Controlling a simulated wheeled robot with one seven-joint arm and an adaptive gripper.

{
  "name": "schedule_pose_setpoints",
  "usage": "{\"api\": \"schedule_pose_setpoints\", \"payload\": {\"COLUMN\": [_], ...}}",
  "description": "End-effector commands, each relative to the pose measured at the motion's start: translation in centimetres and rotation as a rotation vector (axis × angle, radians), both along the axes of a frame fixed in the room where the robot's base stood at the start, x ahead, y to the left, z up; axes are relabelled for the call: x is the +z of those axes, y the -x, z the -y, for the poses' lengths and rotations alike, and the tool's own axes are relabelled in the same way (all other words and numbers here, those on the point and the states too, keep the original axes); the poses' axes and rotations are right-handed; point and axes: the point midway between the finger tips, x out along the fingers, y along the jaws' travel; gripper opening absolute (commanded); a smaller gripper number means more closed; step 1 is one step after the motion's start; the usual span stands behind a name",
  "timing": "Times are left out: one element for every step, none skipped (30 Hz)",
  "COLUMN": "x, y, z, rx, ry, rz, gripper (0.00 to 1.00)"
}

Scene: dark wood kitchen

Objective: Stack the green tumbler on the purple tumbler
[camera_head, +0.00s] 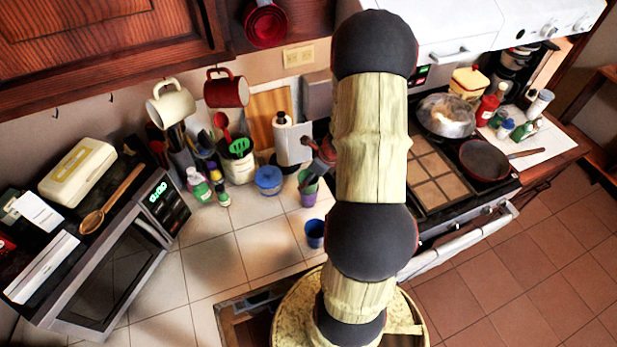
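The green tumbler (304,177) shows as a small green patch at the mouth of the purple tumbler (308,197), on the tiled counter right of the paper towel. It looks set in or just over the purple one; I cannot tell whether they touch or how deep it sits. The purple tumbler looks upright. My gripper (311,178) reaches in from the upper right, with its dark fingers at the green tumbler and partly hiding it. At this size I cannot tell whether the fingers are shut on it or open.
A blue cup (316,233) stands just in front of the tumblers. A paper towel roll (291,140) stands behind them. The stove (437,172) is to the right, behind my arm. Counter tiles (245,245) at the front left are clear.

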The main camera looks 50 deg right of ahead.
Motion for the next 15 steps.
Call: {"api": "schedule_pose_setpoints", "payload": {"x": [-0.03,0.02,0.03,0.04,0.04,0.04,0.04,0.05,0.05,0.04,0.05,0.05,0.05,0.04,0.04], "y": [-0.01,-0.02,-0.01,-0.01,-0.02,-0.02,-0.02,-0.02,-0.02,-0.02,-0.02,-0.02,-0.02,-0.02,-0.02], "z": [0.02,0.02,0.02,0.02,0.02,0.02,0.03,0.03,0.02,0.02,0.03,0.03,0.03,0.02,0.02], "rx": [0.0,0.0,0.0,0.0,0.0,0.0,0.0,0.0,0.0,0.0,0.0,0.0,0.0,0.0,0.0], "ry": [0.001,0.001,0.0,0.0,0.0,0.0,0.001,0.001,0.0,0.0,0.001,0.001,0.001,0.0,0.0], "rz": [0.0,0.0,0.0,0.0,0.0,0.0,0.0,0.0,0.0,0.0,0.0,0.0,0.0,0.0,0.0], "gripper": [0.23,0.23,0.56,0.58,0.6,0.62,0.64,0.65,0.68,0.69,0.71,0.73,0.73,0.73,0.73]}}
